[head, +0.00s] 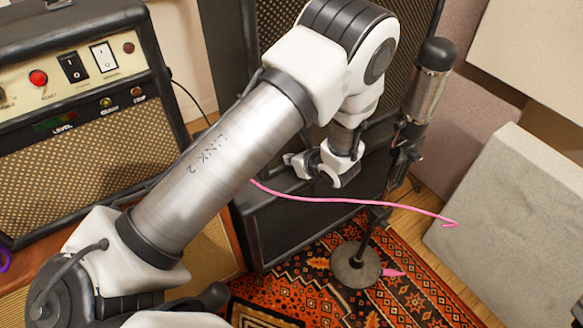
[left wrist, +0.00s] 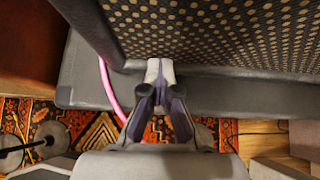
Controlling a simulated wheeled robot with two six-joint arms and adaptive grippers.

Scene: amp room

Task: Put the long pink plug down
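A pink cable (head: 330,199) runs from behind my left arm across the front of a low black cabinet to the right and ends in a bent tip near the grey panel. A short pink piece (head: 393,272) lies on the rug beside the stand's base. I cannot tell which pink part is the long plug. My left gripper (head: 318,168) is over the black cabinet, pointing down. In the left wrist view, the gripper's fingers (left wrist: 162,78) meet at the tips, with no plug visible between them. The pink cable (left wrist: 104,75) passes left of them and partly behind the gripper.
A microphone stand with a round base (head: 356,264) stands on the patterned rug (head: 300,278), right of my gripper. The black cabinet (head: 290,230) lies below it. A control-panel amp (head: 75,110) is at left. A grey panel (head: 515,210) leans at right.

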